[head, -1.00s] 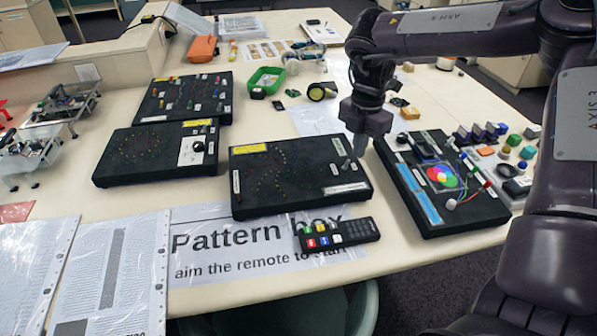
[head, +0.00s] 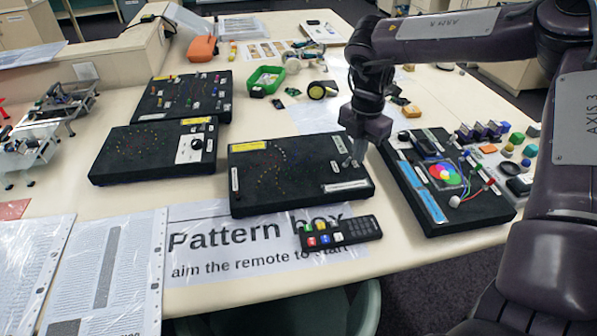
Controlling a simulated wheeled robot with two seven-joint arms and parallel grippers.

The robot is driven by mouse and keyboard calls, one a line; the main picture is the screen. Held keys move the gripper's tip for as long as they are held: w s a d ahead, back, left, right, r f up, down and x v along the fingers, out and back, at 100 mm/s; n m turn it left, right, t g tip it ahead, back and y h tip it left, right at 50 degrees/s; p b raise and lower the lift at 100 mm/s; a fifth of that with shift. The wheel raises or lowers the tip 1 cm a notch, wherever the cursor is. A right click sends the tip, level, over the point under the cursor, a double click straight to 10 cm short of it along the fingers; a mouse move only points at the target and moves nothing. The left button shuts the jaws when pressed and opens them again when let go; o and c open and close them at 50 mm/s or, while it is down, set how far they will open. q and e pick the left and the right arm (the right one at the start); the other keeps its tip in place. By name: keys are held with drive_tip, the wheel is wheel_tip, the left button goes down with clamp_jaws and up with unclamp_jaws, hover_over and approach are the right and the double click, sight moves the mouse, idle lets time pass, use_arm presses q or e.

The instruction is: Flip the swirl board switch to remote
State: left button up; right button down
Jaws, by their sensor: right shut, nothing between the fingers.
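The black board in the middle (head: 268,198) carries dots in a curling pattern, a yellow label and pale label strips. I take it to be the swirl board. Its small metal switch (head: 347,163) is near the right edge, and its lever position is too small to tell. My right gripper (head: 357,161) is shut and empty, pointing down at the board's right edge, right beside the switch. The fingertips partly crowd the switch, and I cannot tell whether they touch it. My left gripper is not in view.
A black remote (head: 355,231) lies in front on the "Pattern box" sheet (head: 225,262). A black board with a coloured disc (head: 420,205) stands close on the right. Two more black boards (head: 125,170) (head: 165,115) are at the left. A green tray (head: 264,80) is behind.

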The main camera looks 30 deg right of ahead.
drive_tip(key=shift+f+b, duration=0.4)
drive_tip(key=shift+f, duration=0.25)
drive_tip(key=shift+r, duration=0.1)
drive_tip(key=shift+w+a+b, duration=0.25)
drive_tip(key=shift+a+b, duration=0.05)
drive_tip(key=shift+a, duration=0.5)
wheel_tip(320, 180, up, 7)
drive_tip(key=p, duration=0.5)
drive_tip(key=shift+d, duration=0.3)
